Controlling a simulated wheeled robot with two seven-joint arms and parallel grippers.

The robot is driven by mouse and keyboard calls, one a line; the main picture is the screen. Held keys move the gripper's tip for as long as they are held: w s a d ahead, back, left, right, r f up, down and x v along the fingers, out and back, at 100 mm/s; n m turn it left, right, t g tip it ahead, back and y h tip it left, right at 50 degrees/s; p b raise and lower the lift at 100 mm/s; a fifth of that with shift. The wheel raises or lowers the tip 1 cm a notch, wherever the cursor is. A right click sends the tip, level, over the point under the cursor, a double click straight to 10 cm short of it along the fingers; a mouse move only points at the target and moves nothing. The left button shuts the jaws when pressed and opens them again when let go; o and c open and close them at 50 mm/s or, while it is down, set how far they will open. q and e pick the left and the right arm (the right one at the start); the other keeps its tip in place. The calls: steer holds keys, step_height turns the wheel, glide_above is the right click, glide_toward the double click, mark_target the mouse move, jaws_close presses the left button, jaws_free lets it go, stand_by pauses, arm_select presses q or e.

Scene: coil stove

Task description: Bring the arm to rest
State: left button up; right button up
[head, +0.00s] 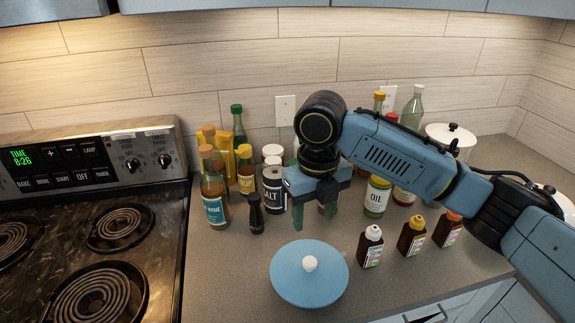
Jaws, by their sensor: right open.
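My right arm comes in from the right edge and reaches across the counter toward the middle of the head view. My right gripper (316,210) points down with its greenish fingers apart and nothing seen between them. It is over the counter, above and behind a blue round lid (300,290) with a white knob, and apart from it. The gripper is close to the salt container (273,190) and partly hides the items behind it. My left gripper is not in view.
Several bottles stand along the back, including an oil jar (377,197) and a teal-labelled bottle (214,195). Small brown bottles (411,236) stand at front right. A white lidded pot (452,138) is behind my arm. The coil stove (120,228) is at left.

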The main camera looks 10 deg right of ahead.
steer(key=s+a+f+m+t+y, duration=0.2)
steer(key=s+a+f+m+y, duration=0.3)
steer(key=s+f+m, duration=0.75)
steer(key=s+d+f+m+t+h, duration=0.1)
steer(key=s+d+f+m+h, duration=0.15)
steer(key=s+d+m, duration=0.7)
steer(key=s+d+f+m+t+h, duration=0.1)
steer(key=s+d+f+m+h, duration=0.2)
steer(key=m, duration=1.2)
step_height(320, 180, down, 30)
steer(key=s+d+g+b, duration=0.1)
steer(key=s+g+b, duration=0.1)
steer(key=b, duration=0.2)
steer(key=s+d+f+g+b, duration=0.1)
steer(key=s+d+f+b, duration=0.1)
steer(key=s+f, duration=1.3)
step_height(320, 180, down, 2)
steer(key=shift+d+f, duration=0.1)
steer(key=shift+d, duration=0.3)
steer(key=shift+y, duration=0.25)
